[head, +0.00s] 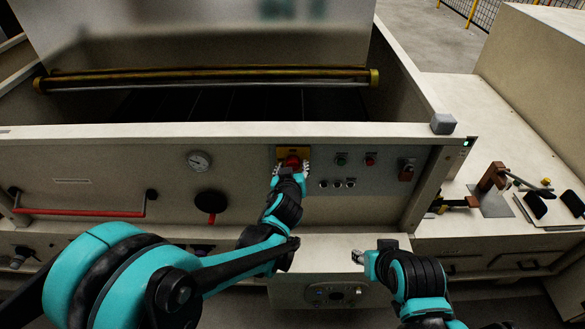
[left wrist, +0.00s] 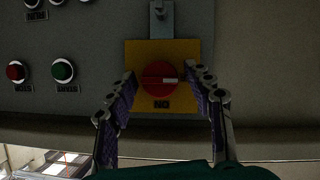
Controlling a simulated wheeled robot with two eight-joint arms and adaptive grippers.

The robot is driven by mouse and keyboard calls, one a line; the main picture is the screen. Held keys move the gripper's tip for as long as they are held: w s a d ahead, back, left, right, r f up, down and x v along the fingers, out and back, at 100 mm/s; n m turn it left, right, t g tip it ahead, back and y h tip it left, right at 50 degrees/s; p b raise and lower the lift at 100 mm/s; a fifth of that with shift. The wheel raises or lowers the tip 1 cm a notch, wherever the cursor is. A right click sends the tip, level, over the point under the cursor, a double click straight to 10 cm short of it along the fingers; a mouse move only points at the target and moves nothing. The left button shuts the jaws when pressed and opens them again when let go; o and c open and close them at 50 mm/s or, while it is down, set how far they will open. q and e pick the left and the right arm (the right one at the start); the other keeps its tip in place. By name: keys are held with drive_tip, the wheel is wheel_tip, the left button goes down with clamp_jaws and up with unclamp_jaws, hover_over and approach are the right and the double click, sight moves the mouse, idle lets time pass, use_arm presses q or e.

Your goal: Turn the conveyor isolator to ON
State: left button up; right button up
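The conveyor isolator is a red rotary knob (left wrist: 160,79) on a yellow plate (left wrist: 190,48). In the left wrist view its white mark lies horizontal, pointing right, above lettering that appears upside down. My left gripper (head: 291,169) is at the isolator; in the left wrist view its two fingers (left wrist: 161,72) are open on either side of the knob, with yellow plate showing between each finger and the knob. In the head view the gripper partly covers the knob. My right gripper (head: 358,257) is low in front of the machine, away from the panel, too small to tell open or shut.
The grey panel also carries a green button (head: 342,159), a red button (head: 371,160) and a brown-handled switch (head: 406,170). A gauge (head: 199,161) and a red-handled black dial (head: 211,203) are to the left. A red bar handle (head: 80,211) projects at far left.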

use_arm(q)
drive_tip(key=c, duration=0.8)
drive_tip(key=shift+d+m, duration=0.1)
drive_tip(key=shift+m, duration=0.2)
drive_tip(key=m+y+b, duration=0.1)
drive_tip(key=m+y, duration=0.2)
drive_tip(key=m, duration=0.1)
drive_tip(key=shift+d+f+y+b, duration=0.1)
drive_tip(key=shift+d+y+b, duration=0.05)
drive_tip(key=shift+y+b, duration=0.2)
drive_tip(key=m+t+y+b, duration=0.1)
drive_tip(key=m+y+b, duration=0.1)
drive_tip(key=m, duration=0.2)
drive_tip(key=shift+f+b, duration=0.15)
drive_tip(key=shift+b, duration=0.15)
drive_tip(key=m+t+y+b, duration=0.1)
drive_tip(key=m+y+b, duration=0.1)
drive_tip(key=m, duration=0.2)
drive_tip(key=shift+m+b, duration=0.3)
drive_tip(key=shift+b, duration=0.05)
